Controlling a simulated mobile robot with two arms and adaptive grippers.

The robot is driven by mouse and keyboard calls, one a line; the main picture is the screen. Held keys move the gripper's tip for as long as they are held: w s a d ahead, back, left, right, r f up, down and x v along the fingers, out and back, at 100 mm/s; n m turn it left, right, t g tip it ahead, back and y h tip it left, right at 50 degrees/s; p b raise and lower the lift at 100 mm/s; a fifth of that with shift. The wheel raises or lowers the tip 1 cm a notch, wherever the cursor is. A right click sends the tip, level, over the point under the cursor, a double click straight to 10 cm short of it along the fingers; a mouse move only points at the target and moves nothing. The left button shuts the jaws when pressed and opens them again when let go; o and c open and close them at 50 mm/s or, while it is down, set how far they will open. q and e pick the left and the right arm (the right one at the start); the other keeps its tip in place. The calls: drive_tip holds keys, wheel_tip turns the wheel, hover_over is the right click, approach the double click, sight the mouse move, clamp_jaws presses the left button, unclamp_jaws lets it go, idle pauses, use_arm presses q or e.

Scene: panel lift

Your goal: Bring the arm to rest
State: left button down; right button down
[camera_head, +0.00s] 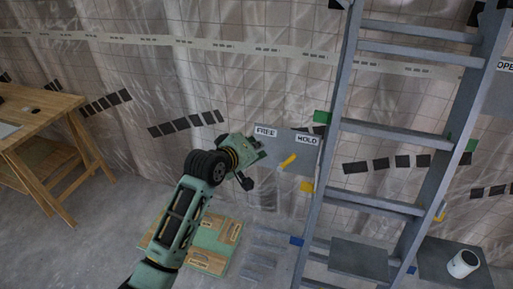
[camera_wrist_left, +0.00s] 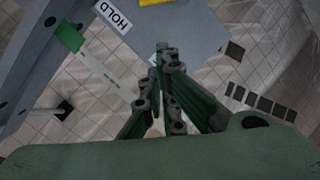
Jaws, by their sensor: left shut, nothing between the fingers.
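My left arm comes up from the bottom of the head view, and its green gripper (camera_head: 253,152) is shut and empty beside a grey panel (camera_head: 285,150). The panel carries the labels FREE (camera_head: 265,131) and HOLD (camera_head: 307,139) and a yellow lever (camera_head: 289,161). In the left wrist view the closed fingers (camera_wrist_left: 163,55) point toward the grey panel (camera_wrist_left: 185,35), with the HOLD label (camera_wrist_left: 113,16) and part of the yellow lever (camera_wrist_left: 155,2) at the top. I cannot tell whether the fingertips touch the panel. My right gripper is not in view.
A grey ladder-like frame (camera_head: 337,110) stands right of the panel. A wooden table (camera_head: 35,120) is at the left. A green board with wooden pieces (camera_head: 208,247) lies on the floor below my arm. A white cup-like object (camera_head: 463,264) sits at lower right. Plastic sheeting hangs behind.

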use_arm(q)
drive_tip(key=shift+a, duration=0.1)
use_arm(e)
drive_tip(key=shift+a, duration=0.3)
